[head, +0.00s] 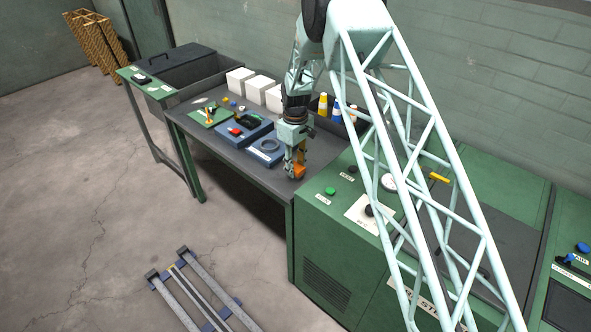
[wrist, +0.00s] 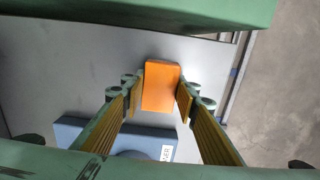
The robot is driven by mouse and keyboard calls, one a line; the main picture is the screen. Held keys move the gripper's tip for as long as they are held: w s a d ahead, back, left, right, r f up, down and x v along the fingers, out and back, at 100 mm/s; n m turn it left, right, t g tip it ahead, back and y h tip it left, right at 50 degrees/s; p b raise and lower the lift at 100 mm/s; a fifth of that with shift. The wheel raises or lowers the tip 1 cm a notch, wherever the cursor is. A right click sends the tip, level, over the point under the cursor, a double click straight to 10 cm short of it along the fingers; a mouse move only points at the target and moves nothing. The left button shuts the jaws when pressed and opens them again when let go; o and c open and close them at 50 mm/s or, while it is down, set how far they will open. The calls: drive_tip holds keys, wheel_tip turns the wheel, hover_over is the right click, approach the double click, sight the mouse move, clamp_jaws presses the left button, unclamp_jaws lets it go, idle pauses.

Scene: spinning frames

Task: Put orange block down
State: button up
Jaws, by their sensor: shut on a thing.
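The orange block (wrist: 161,85) sits between the two fingers of my gripper (wrist: 157,92) in the wrist view. My gripper is shut on it, with a finger at its left and right sides. In the head view, the orange block (head: 298,171) shows at the tip of my downward-pointing gripper (head: 296,166), over the right front end of the grey worktable (head: 235,159). I cannot tell whether the block touches the table top.
A blue tray with a dark ring (head: 266,149) lies just left of my gripper. A blue tray with a red item (head: 236,131) and a green board (head: 208,117) lie farther left. White blocks (head: 257,88) stand behind. A green machine (head: 335,235) adjoins the right.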

drive_tip(key=shift+f, duration=0.45)
drive_tip(key=shift+f, duration=0.2)
drive_tip(key=o, duration=1)
drive_tip(key=shift+f, duration=0.1)
drive_tip(key=shift+c, duration=0.2)
drive_tip(key=shift+r, duration=0.2)
wheel_tip(320, 180, up, 12)
drive_tip(key=shift+r, duration=0.15)
idle(0.5)
